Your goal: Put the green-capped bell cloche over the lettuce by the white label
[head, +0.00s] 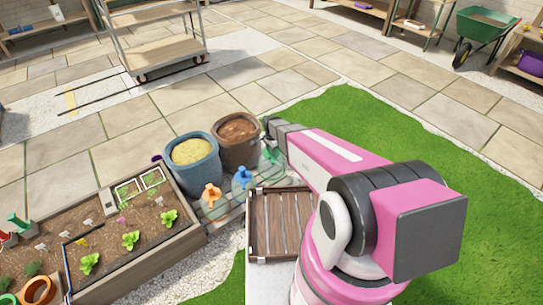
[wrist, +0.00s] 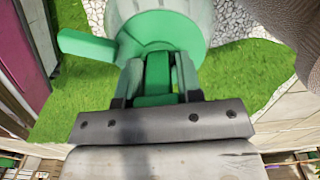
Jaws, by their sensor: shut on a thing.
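The green-capped bell cloche (head: 270,156) is clear with a green knob and stands or hangs beside the brown pot. My gripper (head: 269,135) is above it. In the wrist view my gripper (wrist: 158,82) is shut on its green cap (wrist: 165,35). I cannot tell whether the cloche is lifted. Three lettuces grow in a row in the wooden bed: right (head: 169,217), middle (head: 130,240) and left (head: 89,263). A small label behind the right lettuce looks white (head: 160,201). The labels behind the middle and left ones look pinkish (head: 121,221) and yellow (head: 82,242).
An orange-capped cloche (head: 211,196) and a blue-capped cloche (head: 243,178) stand between the bed (head: 150,265) and my gripper. A blue-grey pot (head: 193,170) and a brown pot (head: 238,145) stand behind them. A slatted wooden crate (head: 280,253) is in front.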

